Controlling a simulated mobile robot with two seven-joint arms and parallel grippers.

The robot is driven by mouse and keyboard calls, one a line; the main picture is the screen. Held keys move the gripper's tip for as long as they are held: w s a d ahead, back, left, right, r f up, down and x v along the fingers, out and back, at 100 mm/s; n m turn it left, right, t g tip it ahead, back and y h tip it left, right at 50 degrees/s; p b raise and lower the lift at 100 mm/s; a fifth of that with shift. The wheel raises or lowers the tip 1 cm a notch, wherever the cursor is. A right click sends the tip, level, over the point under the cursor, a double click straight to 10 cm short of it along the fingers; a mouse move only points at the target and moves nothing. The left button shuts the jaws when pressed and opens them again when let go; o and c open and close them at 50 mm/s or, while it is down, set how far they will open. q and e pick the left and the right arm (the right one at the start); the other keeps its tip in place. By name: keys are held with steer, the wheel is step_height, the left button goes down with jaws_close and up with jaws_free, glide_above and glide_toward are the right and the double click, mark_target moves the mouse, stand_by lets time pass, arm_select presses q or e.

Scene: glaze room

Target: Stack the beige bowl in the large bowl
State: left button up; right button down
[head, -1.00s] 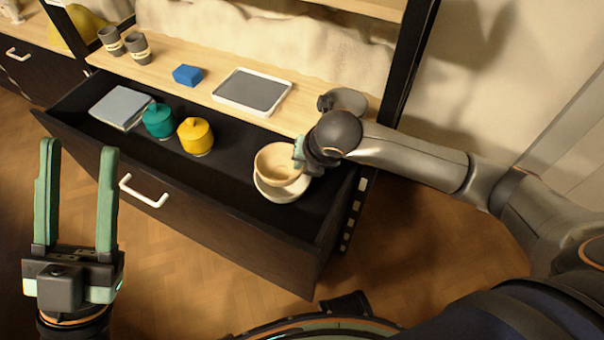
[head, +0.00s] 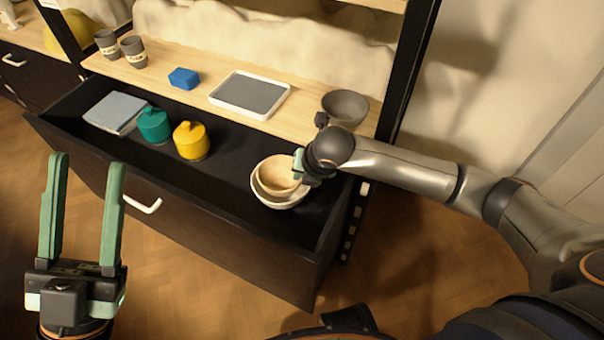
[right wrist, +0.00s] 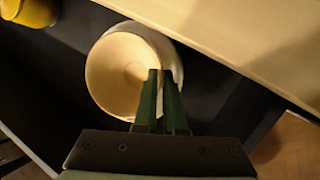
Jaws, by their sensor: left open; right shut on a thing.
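The beige bowl (head: 275,172) is at the right end of the open drawer, over and largely within the rim of the pale large bowl (head: 281,204). Whether it rests on the large bowl's bottom cannot be told. My right gripper (head: 299,163) is shut on the beige bowl's right rim. In the right wrist view, the fingers (right wrist: 161,78) pinch the rim of the beige bowl (right wrist: 113,72), which hides most of the large bowl (right wrist: 176,62). My left gripper (head: 88,165) is open and empty, in front of the drawer at the left.
The drawer (head: 200,225) also holds a yellow jar (head: 191,141), a teal jar (head: 154,126) and a folded grey cloth (head: 116,110). On the shelf above are a tray (head: 249,94), a blue block (head: 183,78), two cups (head: 134,51) and a grey bowl (head: 345,106) close behind my right wrist.

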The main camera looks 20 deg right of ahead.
steer(key=shift+f+b, duration=0.35)
steer(key=shift+f, duration=0.1)
steer(key=c, duration=1.2)
jaws_free()
steer(key=shift+c, duration=0.2)
